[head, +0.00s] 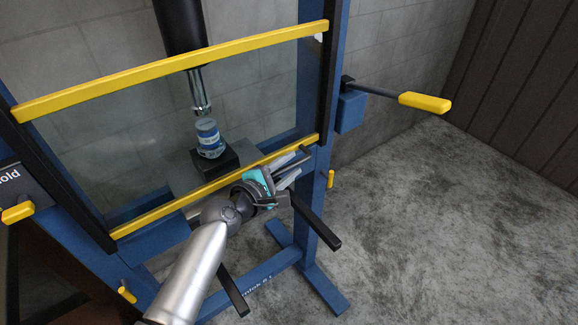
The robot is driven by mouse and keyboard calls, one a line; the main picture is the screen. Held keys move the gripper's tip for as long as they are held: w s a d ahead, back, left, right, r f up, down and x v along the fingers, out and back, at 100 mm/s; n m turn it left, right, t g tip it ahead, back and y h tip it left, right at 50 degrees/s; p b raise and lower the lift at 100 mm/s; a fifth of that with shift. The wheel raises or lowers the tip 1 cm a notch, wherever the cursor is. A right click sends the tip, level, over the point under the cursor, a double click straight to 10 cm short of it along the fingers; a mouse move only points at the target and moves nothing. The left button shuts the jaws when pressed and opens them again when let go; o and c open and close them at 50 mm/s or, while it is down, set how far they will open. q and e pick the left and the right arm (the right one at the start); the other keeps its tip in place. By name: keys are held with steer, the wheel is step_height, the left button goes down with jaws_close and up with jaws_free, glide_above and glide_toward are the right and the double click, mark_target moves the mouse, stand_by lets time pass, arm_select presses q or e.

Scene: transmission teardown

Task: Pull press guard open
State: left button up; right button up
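The press guard (110,150) is a clear panel with a yellow bar along its top (175,70) and another along its bottom (215,188). It stands across the front of the blue press frame, and the press ram shows through it. My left gripper (301,166) is at the right part of the bottom bar, on the near side. Its two pale fingers are apart and point right. A short dark piece (304,149) lies close to the fingertips; I cannot tell whether they touch it. My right gripper is out of view.
Behind the panel, a blue and silver part (208,138) stands on a black block under the ram. A lever with a yellow grip (424,102) sticks out right of the frame. Dark bars and the blue feet (323,289) reach forward below. The floor at right is clear.

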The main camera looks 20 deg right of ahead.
arm_select(q)
jaws_close()
stand_by(1.1)
